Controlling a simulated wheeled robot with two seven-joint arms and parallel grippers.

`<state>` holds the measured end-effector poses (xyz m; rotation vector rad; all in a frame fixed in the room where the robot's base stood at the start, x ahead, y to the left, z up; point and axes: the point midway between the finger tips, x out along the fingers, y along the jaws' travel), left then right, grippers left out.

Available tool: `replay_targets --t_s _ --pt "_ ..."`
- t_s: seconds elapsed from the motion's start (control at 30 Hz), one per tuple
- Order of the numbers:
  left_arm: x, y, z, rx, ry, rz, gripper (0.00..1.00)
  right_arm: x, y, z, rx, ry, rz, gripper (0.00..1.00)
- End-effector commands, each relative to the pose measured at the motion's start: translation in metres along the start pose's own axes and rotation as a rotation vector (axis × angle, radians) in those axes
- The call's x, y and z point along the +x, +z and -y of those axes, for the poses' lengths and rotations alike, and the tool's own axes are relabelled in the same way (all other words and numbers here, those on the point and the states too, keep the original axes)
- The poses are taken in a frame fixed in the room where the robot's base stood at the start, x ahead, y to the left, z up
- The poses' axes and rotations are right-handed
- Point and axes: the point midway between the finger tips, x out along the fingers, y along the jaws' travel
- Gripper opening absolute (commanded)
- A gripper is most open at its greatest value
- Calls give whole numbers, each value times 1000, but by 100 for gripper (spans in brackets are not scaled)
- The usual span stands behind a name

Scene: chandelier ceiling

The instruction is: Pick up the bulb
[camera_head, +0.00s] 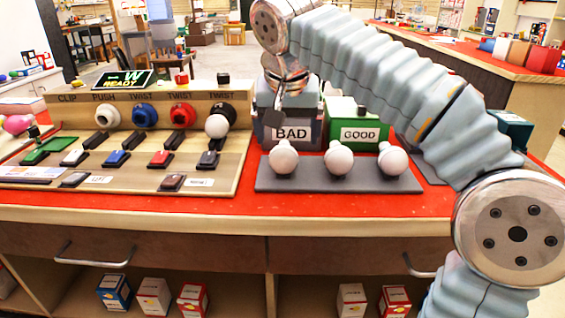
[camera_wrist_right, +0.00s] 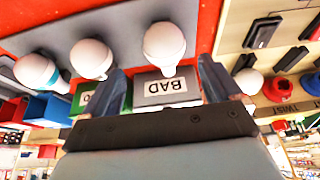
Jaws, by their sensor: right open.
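Three white bulbs stand in a row on a grey tray (camera_head: 320,184): the left bulb (camera_head: 284,157), the middle bulb (camera_head: 338,158) and the right bulb (camera_head: 393,159). Another white bulb (camera_head: 217,126) sits at the right end of the test panel. My right gripper (camera_head: 278,112) is by the grey BAD box (camera_head: 316,130), behind and above the left bulb. In the right wrist view its fingers (camera_wrist_right: 162,66) are spread and empty. The bulb by the BAD label (camera_wrist_right: 164,45) shows beyond the gap between them. My left gripper is out of view.
A green GOOD box (camera_head: 345,113) stands right of the BAD box. The wooden test panel (camera_head: 215,182) with coloured sockets and switches fills the left. Red tabletop (camera_head: 350,203) is clear in front of the tray. My right arm crosses the upper right.

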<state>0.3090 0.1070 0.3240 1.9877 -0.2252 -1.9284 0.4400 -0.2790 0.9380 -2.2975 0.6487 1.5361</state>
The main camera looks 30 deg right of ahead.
Motion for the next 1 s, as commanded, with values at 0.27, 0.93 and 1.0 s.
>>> replay_targets --t_s 0.27,0.93,1.0 --pt "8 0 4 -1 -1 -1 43 31 4 5 0 2 2 92" --pt "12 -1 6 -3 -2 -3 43 60 5 8 1 -1 0 61" --pt "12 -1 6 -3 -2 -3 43 60 5 8 1 -1 0 50"
